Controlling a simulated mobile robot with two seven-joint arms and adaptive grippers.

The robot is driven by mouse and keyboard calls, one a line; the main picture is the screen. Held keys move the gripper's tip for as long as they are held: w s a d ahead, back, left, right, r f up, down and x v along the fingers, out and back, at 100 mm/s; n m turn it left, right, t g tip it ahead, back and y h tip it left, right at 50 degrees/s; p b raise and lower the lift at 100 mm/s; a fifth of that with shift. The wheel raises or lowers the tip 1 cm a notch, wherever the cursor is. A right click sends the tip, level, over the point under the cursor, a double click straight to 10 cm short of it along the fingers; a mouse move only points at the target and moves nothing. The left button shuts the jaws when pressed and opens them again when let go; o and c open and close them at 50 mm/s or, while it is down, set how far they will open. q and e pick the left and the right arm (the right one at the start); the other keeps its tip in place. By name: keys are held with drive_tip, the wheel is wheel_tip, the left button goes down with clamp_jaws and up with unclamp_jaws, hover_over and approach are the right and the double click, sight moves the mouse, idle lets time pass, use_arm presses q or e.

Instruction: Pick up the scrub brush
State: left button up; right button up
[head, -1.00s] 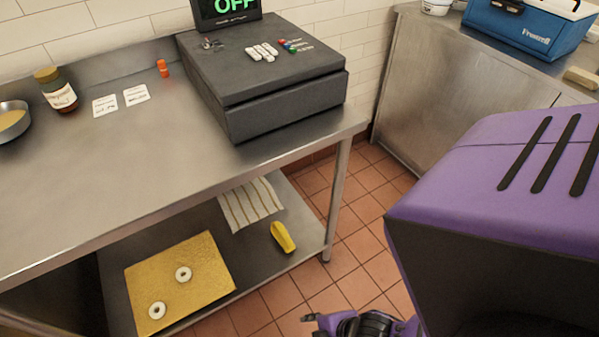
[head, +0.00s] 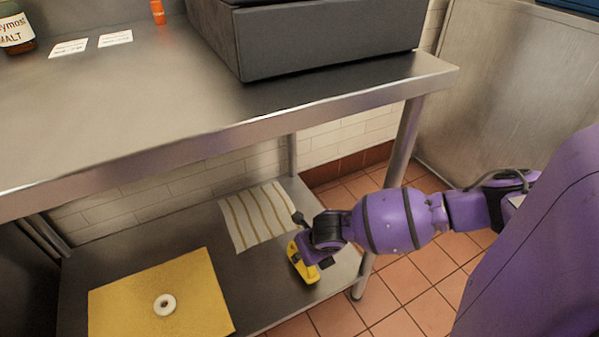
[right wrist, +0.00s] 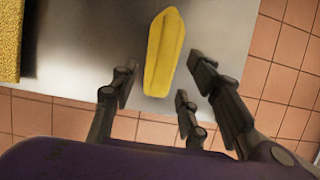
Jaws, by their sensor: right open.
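The yellow scrub brush (head: 303,265) lies on the lower steel shelf, near its right end. In the right wrist view the brush (right wrist: 164,50) lies lengthwise, with its near end between the spread fingers. My right gripper (head: 312,256) reaches in from the right, just above the brush, and hides part of it. In the right wrist view my right gripper (right wrist: 162,80) is open and empty, with its fingers apart on either side of the brush. I cannot tell from the views whether any finger touches it. My left gripper is not in view.
A striped cloth (head: 257,215) lies behind the brush on the shelf. A yellow board (head: 205,290) with a white ring (head: 165,305) lies to the left. The upper tabletop (head: 150,110) overhangs the shelf, and a table leg (head: 402,150) stands close to my right arm.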

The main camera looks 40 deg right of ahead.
drive_tip(key=b+x, duration=0.1)
drive_tip(key=x, duration=0.1)
drive_tip(key=shift+w+d+f, duration=0.15)
drive_tip(key=shift+f, duration=0.25)
drive_tip(key=b+x, duration=0.2)
drive_tip(key=x, duration=0.1)
drive_tip(key=shift+w+d+f+b, duration=0.1)
drive_tip(key=shift+d+f+b, duration=0.15)
drive_tip(key=shift+f+b, duration=0.05)
drive_tip(key=shift+w+f, duration=0.15)
drive_tip(key=shift+f, duration=0.15)
drive_tip(key=shift+w+d+r, duration=0.1)
drive_tip(key=shift+r, duration=0.05)
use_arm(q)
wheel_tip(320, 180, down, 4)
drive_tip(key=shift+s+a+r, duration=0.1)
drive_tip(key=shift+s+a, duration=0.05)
use_arm(e)
clamp_jaws()
